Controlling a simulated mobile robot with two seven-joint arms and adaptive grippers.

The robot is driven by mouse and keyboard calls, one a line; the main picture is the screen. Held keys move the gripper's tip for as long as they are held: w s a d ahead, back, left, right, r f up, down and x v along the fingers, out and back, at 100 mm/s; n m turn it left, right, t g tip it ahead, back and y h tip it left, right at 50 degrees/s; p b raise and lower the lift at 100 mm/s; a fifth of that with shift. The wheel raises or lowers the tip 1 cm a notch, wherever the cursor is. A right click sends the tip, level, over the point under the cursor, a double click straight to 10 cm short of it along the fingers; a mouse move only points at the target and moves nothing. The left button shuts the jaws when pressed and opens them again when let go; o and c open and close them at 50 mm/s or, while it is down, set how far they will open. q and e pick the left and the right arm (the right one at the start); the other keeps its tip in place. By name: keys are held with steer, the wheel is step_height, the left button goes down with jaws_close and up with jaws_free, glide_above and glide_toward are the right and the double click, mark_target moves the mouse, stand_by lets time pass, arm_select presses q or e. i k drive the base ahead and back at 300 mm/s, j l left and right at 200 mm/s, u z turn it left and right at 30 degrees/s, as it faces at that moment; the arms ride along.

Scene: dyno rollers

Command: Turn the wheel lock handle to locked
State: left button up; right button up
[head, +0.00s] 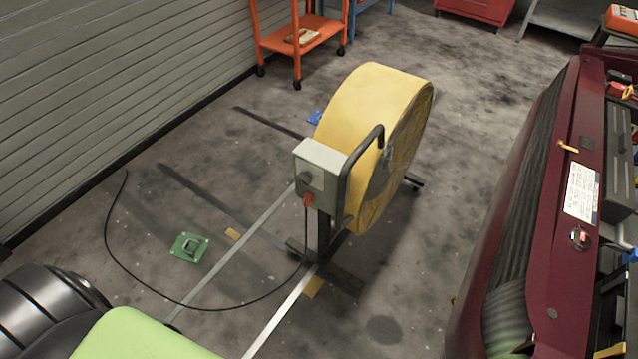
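A small yellow lever (568,147) sticks out from the top of the dark red dyno roller frame (559,204) at the right in the head view. It looks like the wheel lock handle, and it points up and to the left in the picture. I cannot read any lock marking beside the lever. Neither of my grippers is in view, and nothing touches the lever.
A large yellow drum fan (380,110) with a grey control box (318,165) stands mid-floor on a dark stand. Its black cable (140,268) loops over the floor. A green floor plate (189,247) lies left. An orange cart (300,40) stands behind. Floor between fan and frame is clear.

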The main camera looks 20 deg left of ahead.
mark_target(308, 198)
steer(key=u, duration=0.7)
